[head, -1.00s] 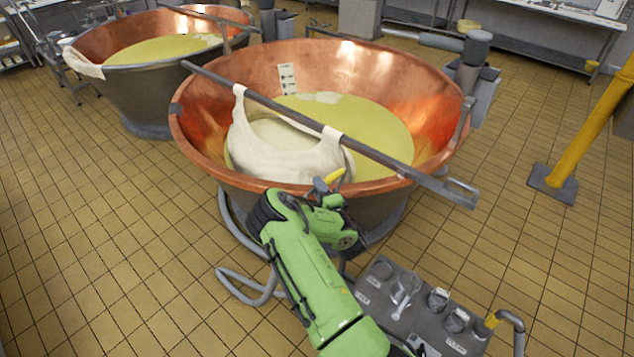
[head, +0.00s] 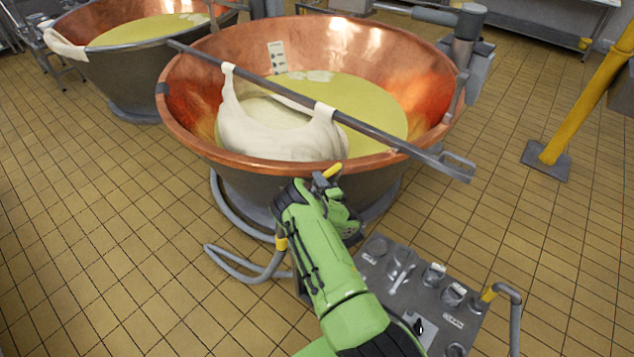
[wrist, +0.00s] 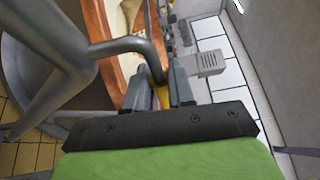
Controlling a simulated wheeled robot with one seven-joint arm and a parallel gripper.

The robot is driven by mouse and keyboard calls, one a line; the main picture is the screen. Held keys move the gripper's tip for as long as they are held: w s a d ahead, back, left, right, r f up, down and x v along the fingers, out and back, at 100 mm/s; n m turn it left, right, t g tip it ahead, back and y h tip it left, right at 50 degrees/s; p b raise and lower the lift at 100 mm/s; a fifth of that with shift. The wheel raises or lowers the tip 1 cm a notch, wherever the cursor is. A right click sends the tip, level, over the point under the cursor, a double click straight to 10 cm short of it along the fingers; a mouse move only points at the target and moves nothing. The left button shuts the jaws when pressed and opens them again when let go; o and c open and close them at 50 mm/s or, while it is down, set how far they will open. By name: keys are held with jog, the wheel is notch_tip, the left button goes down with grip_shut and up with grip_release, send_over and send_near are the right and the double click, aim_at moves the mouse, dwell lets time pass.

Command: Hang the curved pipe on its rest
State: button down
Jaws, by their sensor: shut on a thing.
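The curved pipe is a grey bent tube with a yellow section. In the wrist view its grey bend (wrist: 135,45) runs in from the left and turns down between my fingers. My gripper (wrist: 161,95) is shut on its yellow section, which is mostly hidden between the fingers. In the head view the yellow part (head: 332,170) shows at my gripper (head: 322,180), by the near outer rim of the copper vat (head: 290,165). Most of the pipe is hidden there by my arm. I cannot make out which part is its rest.
A grey bar (head: 390,140) lies across the vat with a white cloth (head: 265,130) hanging from it. A control panel (head: 420,290) stands right of my arm, with another yellow-collared bent pipe (head: 513,310). A grey hose (head: 235,268) curves at left. A yellow post (head: 585,105) stands right.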

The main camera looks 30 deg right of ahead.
jog(key=shift+w+d+f+b, duration=0.15)
jog(key=shift+d+f+b, duration=0.4)
jog(key=shift+f+b, duration=1.7)
jog(key=shift+w+d+f+b, duration=0.2)
jog(key=shift+d+f+b, duration=0.35)
jog(key=shift+f+b, duration=1.65)
jog(key=shift+w+d+f+b, duration=0.15)
jog(key=shift+d+f+b, duration=0.4)
jog(key=shift+f+b, duration=1.65)
jog(key=shift+r+b, duration=0.3)
jog(key=shift+r, duration=0.1)
